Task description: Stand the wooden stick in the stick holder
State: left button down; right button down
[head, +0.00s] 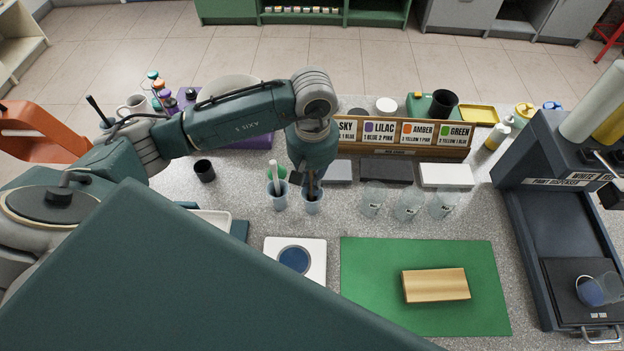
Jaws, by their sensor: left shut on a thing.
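My left gripper (310,186) points down above a light blue cup (312,207) at the middle of the counter. It is shut on a thin brownish piece, which looks like the wooden stick; the fingers and the cup rim hide most of it. I cannot tell whether the stick's lower end is inside this cup or touches it. A second light blue cup (278,203) stands just to the left, with a white and a green utensil upright in it. Which cup is the stick holder is not marked. My right gripper is not in view.
A green mat (370,310) with a wooden block (435,285) lies at front right. A white square pad (316,265) is left of it. Clear cups (408,206) stand right of my gripper, before the label board (400,150). A dark dispenser (545,205) bounds the right.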

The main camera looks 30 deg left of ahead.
pick_arm(q)
jog(key=shift+f, duration=0.2)
jog(key=c, duration=1.8)
grip_release()
jog(key=shift+c, duration=0.2)
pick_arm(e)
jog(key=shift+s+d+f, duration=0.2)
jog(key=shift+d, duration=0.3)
